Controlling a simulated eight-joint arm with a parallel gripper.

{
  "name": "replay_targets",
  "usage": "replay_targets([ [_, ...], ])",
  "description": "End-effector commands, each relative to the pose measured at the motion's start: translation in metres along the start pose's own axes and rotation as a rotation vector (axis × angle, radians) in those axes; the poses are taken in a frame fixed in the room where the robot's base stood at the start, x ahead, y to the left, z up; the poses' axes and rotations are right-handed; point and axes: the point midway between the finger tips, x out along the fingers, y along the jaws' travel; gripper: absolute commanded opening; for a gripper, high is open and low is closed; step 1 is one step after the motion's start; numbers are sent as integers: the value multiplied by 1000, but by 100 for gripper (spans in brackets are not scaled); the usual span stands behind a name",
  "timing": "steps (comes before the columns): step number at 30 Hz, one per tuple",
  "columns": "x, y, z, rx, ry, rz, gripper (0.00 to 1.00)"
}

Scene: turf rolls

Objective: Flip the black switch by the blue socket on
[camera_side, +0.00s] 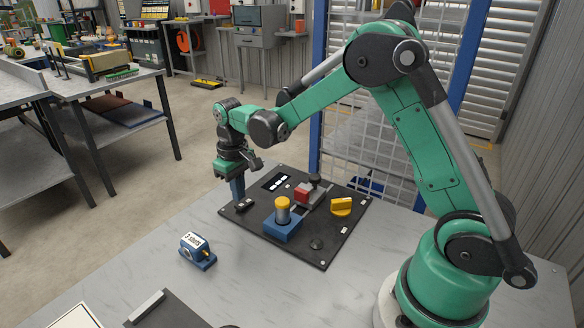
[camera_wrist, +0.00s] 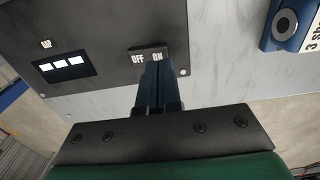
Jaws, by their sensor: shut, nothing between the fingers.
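The black switch (camera_side: 244,204) lies near the left edge of the dark panel (camera_side: 318,245). In the wrist view the switch (camera_wrist: 137,51) shows OFF on its left part and ON on its right part; which side is down I cannot tell. The blue socket (camera_side: 287,232) stands on the panel to the right of the switch, with a grey-and-yellow cylinder (camera_side: 282,206) upright in it. My gripper (camera_side: 238,199) is shut and empty, pointing down at the switch. In the wrist view my gripper (camera_wrist: 155,65) has its tips at the ON side; contact is unclear.
The panel also carries a display (camera_side: 276,182), a red block (camera_side: 302,195), a yellow knob (camera_side: 341,206) and a black knob (camera_side: 316,243). A blue labelled device (camera_side: 198,252) stands on the table left of the panel. The table between them is clear.

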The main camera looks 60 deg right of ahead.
Motion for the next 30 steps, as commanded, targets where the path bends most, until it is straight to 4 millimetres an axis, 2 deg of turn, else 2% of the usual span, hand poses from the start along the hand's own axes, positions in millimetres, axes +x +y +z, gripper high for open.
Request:
replay_targets([
  [30,15,0,0,0,0,0,0],
])
